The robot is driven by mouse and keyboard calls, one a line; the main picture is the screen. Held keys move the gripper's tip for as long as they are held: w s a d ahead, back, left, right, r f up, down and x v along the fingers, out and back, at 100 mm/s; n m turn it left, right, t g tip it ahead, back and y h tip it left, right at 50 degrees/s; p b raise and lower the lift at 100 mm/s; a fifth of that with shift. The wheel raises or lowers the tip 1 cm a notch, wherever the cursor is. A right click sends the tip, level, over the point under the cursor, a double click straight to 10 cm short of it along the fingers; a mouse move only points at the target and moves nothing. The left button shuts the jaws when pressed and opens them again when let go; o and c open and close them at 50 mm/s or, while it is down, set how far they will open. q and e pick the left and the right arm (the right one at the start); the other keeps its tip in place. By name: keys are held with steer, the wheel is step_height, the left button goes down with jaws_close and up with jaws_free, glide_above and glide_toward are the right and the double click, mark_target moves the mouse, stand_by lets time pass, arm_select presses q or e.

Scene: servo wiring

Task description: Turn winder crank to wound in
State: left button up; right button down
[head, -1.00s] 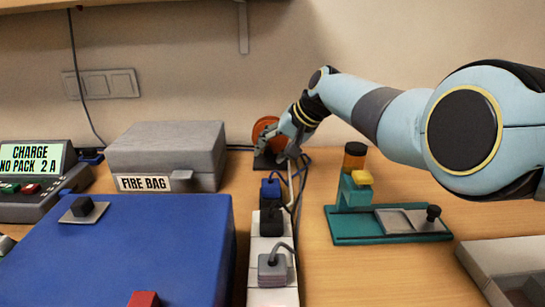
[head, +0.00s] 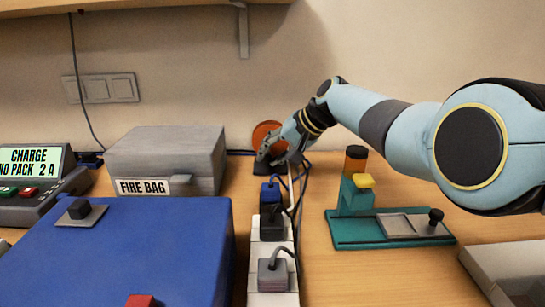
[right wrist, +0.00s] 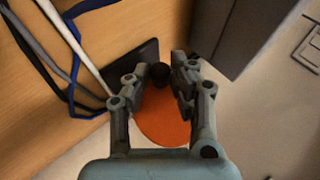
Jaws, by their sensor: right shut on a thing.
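The winder has an orange disc (head: 264,133) and a dark base (head: 268,166), at the back of the desk beside the grey fire bag box. In the right wrist view its orange disc (right wrist: 165,122) lies below and behind my fingers, and a dark round crank knob (right wrist: 160,73) sits between the fingertips. My right gripper (head: 268,150) is in front of the winder and is shut on the crank knob; it also shows in the right wrist view (right wrist: 160,80). The crank's arm is mostly hidden. My left gripper is not in view.
A power strip (head: 267,255) with plugs and cables (head: 298,185) runs toward the winder. The fire bag box (head: 165,160) stands close on its left. A teal fixture (head: 390,230) and a blue case (head: 130,250) are nearer.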

steer(key=shift+f+y+b, duration=0.2)
steer(key=shift+y+b, duration=0.35)
steer(key=shift+y, duration=0.05)
steer(key=shift+a+r, duration=0.1)
steer(key=shift+r, duration=0.05)
steer(key=c, duration=1.2)
jaws_free()
steer(key=shift+o, duration=0.2)
steer(key=shift+r, duration=0.1)
steer(key=v, duration=1.2)
